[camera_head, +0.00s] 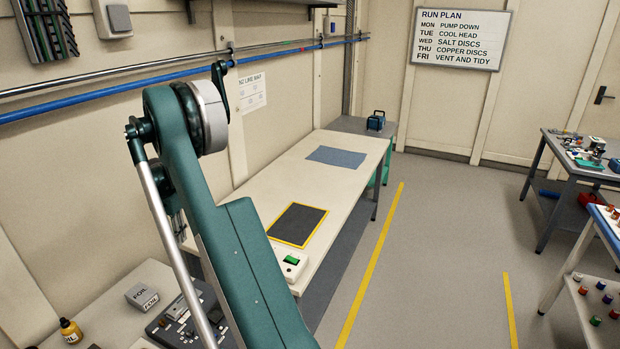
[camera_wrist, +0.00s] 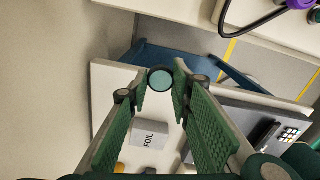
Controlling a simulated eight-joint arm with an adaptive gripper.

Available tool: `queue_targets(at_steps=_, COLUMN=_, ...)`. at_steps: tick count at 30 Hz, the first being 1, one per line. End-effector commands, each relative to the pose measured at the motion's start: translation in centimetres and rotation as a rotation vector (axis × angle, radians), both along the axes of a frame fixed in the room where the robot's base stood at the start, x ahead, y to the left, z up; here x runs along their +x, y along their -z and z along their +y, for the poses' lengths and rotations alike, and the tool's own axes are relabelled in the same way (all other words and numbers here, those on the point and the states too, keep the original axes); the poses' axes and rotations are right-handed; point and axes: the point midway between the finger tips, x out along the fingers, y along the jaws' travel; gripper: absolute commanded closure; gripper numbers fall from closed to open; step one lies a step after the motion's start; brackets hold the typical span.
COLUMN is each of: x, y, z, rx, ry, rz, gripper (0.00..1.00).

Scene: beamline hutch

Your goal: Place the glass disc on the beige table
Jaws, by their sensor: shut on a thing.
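In the wrist view, my gripper (camera_wrist: 161,74) is shut on the glass disc (camera_wrist: 160,80), a small round teal piece with a dark rim held between the green fingertips. It is above the area beside a pale bench with a foil box; the height is unclear. In the head view, the long beige table (camera_head: 278,184) stands along the left wall, beyond my arm. My arm hides part of its near end. The gripper and disc do not show in the head view.
On the beige table lie a dark yellow-edged mat (camera_head: 298,225), a blue-grey mat (camera_head: 337,157) and a white device with a green top (camera_head: 290,264). Bare beige surface lies between the mats. A foil box (camera_head: 150,297) and an amber bottle (camera_head: 71,331) stand lower left.

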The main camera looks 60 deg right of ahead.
Motion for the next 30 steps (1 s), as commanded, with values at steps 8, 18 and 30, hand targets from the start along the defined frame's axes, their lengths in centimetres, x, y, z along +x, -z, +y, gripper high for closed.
queue_targets(at_steps=8, x=-2.7, y=0.1, z=-9.7, rx=0.000, ry=0.000, rz=0.000, gripper=0.88)
queue_targets(at_steps=18, x=-7.4, y=0.3, z=-20.7, rx=0.000, ry=-0.006, rz=-0.001, gripper=0.88)
queue_targets(at_steps=30, x=-11.3, y=0.4, z=-27.6, rx=0.000, ry=-0.013, rz=-0.001, gripper=0.88)
